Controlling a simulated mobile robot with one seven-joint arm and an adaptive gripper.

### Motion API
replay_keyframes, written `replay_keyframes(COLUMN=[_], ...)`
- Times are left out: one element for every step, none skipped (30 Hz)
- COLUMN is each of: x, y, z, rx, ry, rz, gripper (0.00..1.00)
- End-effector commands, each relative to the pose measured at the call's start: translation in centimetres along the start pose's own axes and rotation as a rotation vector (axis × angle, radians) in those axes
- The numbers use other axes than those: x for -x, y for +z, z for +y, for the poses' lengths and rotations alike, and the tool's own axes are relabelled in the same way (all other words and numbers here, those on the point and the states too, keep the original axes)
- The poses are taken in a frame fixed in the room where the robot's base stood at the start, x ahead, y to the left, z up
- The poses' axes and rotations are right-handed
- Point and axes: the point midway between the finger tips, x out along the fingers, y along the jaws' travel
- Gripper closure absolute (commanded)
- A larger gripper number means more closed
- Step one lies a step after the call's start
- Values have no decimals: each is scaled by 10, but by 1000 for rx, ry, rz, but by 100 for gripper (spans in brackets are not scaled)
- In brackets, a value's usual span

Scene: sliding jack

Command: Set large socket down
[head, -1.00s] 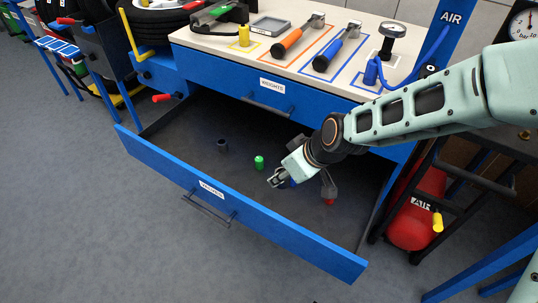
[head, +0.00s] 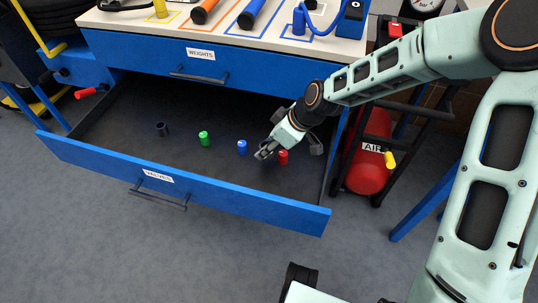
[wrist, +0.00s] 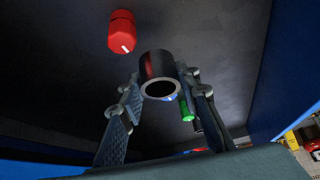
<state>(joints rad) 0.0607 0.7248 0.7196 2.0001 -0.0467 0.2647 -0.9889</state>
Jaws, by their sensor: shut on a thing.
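The large socket (wrist: 158,72) is a dark hollow cylinder with a bright metal rim. In the wrist view it sits between the fingertips of my gripper (wrist: 160,88), its open end facing the camera. My gripper is shut on it. The red piece (wrist: 121,30) also shows in the wrist view.
The VALVES drawer (head: 180,190) is pulled out. The closed WEIGHTS drawer (head: 240,68) is above. A red air tank (head: 368,165) stands right. The drawer's front floor is clear.

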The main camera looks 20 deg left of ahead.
Motion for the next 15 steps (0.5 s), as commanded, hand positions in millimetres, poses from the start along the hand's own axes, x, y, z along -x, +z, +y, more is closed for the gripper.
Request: replay_keyframes(x=[-2,-4,-6,-9,-15,-21,-25,-29,-32,-33,-33,-32,-32,-32,-32], y=[3,4,8,11,13,17,19,20,22,23,23,23,23,22,22], z=[2,4,7,9,7,7,7,6,6,7,7,8,8,8,8], rx=[-2,-2,-3,-3,-2,-1,-1,0,0,0,0,0,0,0,0], ry=[1,1,1,1,-1,-1,0,-1,-1,0,2,2,3,3,3], rz=[0,0,0,0,0,0,0,0,0,0,0,1,1,1,0], gripper=[96,96,96,96,96,96,96,96,96,96,96,96,96,96,96])
